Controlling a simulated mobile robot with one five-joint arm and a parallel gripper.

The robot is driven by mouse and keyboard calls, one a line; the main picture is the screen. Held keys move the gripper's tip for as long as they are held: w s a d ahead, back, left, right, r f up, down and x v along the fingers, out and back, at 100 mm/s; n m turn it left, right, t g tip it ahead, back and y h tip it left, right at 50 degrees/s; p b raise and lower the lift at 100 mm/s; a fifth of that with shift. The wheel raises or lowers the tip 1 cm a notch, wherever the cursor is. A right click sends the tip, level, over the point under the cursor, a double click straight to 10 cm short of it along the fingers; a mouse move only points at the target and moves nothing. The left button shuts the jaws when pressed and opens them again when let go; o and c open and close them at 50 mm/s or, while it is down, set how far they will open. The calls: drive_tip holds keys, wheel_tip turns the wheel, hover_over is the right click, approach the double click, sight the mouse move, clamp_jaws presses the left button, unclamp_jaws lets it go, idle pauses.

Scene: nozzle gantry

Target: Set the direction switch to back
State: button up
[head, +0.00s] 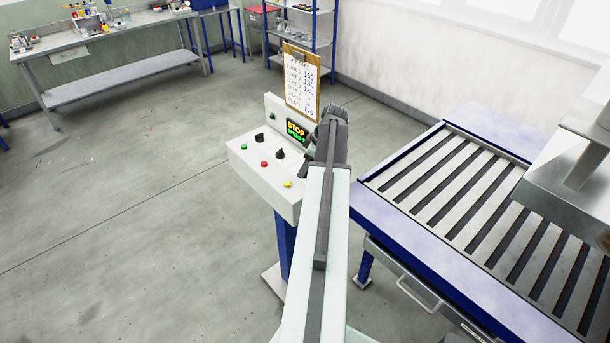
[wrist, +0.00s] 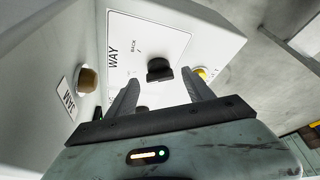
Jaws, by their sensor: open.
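The direction switch (wrist: 158,69) is a black rotary knob on a white panel marked "WAY" in the wrist view. The word "BACK" and a short tick line are printed beside it, up and to its left. Which mark the knob points at I cannot tell. My gripper (wrist: 159,77) is open, its two dark fingers reaching toward the panel on either side of the knob's lower end. Contact with the knob does not show. In the head view the white control box (head: 240,158) stands left of my arm, which hides part of it and my fingers.
A yellow button (wrist: 202,72) sits close to the right finger. The box also has a green button (head: 244,147), a red button (head: 264,164) and a display (head: 296,131) reading "STOP". A clipboard (head: 301,85) rises behind. A slatted blue-framed table (head: 400,212) stands at right.

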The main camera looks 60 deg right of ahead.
drive_tip(key=shift+f, duration=0.15)
clamp_jaws()
drive_tip(key=shift+a, duration=0.15)
drive_tip(key=shift+m, duration=0.3)
drive_tip(key=m+h, duration=0.2)
drive_tip(key=m, duration=0.3)
drive_tip(key=shift+a, duration=0.2)
drive_tip(key=m+h, duration=0.1)
drive_tip(key=m, duration=0.2)
drive_tip(key=m+g+h, duration=0.1)
drive_tip(key=m, duration=0.2)
drive_tip(key=shift+w+a, duration=0.1)
drive_tip(key=shift+w, duration=0.1)
drive_tip(key=shift+m+g, duration=0.3)
